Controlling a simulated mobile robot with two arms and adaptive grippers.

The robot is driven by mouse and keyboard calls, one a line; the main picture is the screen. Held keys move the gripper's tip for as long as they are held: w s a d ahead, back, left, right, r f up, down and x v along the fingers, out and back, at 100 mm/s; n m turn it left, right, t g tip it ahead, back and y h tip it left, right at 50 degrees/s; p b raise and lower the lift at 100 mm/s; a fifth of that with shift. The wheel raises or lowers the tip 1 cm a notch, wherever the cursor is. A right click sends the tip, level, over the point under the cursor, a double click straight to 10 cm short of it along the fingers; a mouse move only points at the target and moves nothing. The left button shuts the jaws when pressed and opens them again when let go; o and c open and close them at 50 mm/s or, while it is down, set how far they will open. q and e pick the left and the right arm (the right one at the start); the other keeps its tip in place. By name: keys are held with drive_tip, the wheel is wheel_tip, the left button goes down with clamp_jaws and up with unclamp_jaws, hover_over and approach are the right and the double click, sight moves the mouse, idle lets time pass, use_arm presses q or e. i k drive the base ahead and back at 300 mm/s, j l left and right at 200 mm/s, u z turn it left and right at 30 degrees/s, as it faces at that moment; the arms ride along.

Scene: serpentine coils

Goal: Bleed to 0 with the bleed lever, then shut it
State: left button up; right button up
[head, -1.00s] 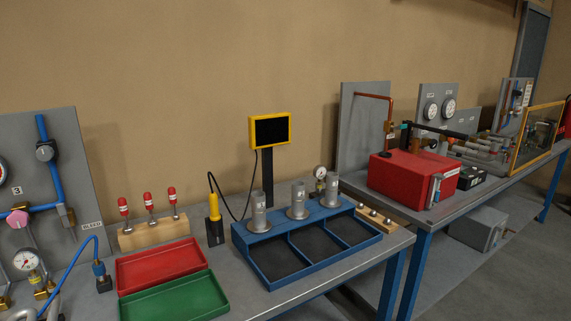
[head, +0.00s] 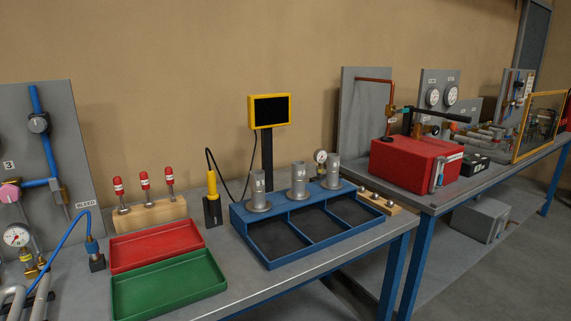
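A "BLEED" label (head: 85,204) is on the grey panel (head: 72,130) at the left. Beside it a small grey-brown valve piece (head: 58,192) sits at the end of a blue pipe; I cannot make out its lever or position. A pink knob (head: 10,193) is at the left picture edge. Below it is a round white gauge (head: 17,236) with a red needle; its reading is too small to tell. A blue hose (head: 62,240) runs to a fitting on a dark block (head: 97,262). Neither of my grippers is in view.
On the bench are a red tray (head: 155,246), a green tray (head: 170,287), a wooden rack (head: 150,214) with red-topped pieces, and a blue divided tray (head: 268,254). Grey tubes (head: 15,303) fill the lower left corner.

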sight(54, 183)
drive_tip(key=u, duration=1.1)
